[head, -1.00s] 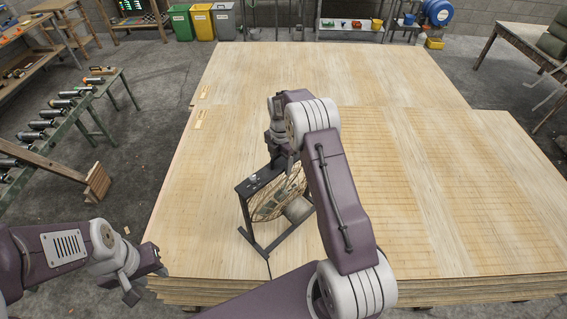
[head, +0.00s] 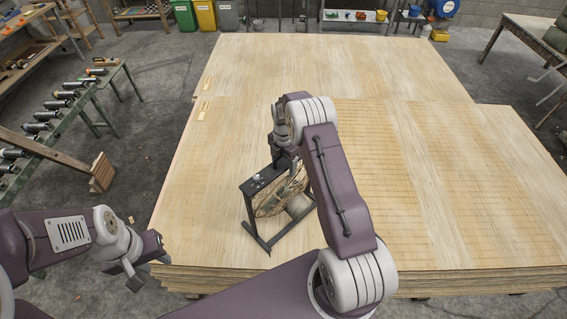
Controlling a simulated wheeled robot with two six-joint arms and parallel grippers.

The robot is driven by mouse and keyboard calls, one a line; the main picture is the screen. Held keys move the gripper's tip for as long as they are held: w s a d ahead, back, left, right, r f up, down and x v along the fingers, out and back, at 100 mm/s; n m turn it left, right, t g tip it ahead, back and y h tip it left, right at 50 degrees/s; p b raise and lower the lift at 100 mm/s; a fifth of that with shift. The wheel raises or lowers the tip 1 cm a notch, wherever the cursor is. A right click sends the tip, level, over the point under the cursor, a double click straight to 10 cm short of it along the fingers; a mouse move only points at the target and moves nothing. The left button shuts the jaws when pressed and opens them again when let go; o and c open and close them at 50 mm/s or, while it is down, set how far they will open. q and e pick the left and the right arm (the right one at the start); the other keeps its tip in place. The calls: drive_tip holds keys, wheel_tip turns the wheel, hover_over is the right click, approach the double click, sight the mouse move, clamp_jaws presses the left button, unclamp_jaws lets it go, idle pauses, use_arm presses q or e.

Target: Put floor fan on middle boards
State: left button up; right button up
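The floor fan (head: 268,198), a dark frame around a round wire cage, is upright on the light wooden boards (head: 205,215), towards their front. Whether its feet bear fully on the boards is hard to tell. My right gripper (head: 284,158) points down at the far top corner of the fan's frame. Its fingertips are partly hidden by my arm and the fan, so I cannot see if they grip it. My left gripper (head: 148,264) is at the lower left, beside the stack's front left corner, with its fingers apart and empty.
The boards to the right of the fan (head: 440,190) and behind it are bare. A green roller stand (head: 75,105) and a wooden block (head: 103,172) are on the left. Bins (head: 205,14) line the back, and a table (head: 515,30) stands at the back right.

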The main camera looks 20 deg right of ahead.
drive_tip(key=shift+w+r, duration=0.1)
drive_tip(key=shift+r, duration=0.05)
wheel_tip(320, 180, up, 11)
drive_tip(key=b, duration=0.3)
drive_tip(key=shift+b, duration=0.4)
drive_tip(key=shift+r, duration=0.45)
drive_tip(key=shift+s+a+m, duration=0.2)
drive_tip(key=shift+s+m, duration=0.1)
drive_tip(key=s+a+f+m, duration=0.1)
drive_tip(key=s+a+m, duration=0.3)
drive_tip(key=s+m, duration=0.6)
drive_tip(key=s+a+f+m+t, duration=0.1)
drive_tip(key=s+a+m, duration=0.3)
drive_tip(key=s+m, duration=0.7)
drive_tip(key=s, duration=0.2)
drive_tip(key=shift+s+f+m, duration=0.2)
drive_tip(key=shift+s+m, duration=0.1)
drive_tip(key=shift+s, duration=0.1)
drive_tip(key=shift+a, duration=0.15)
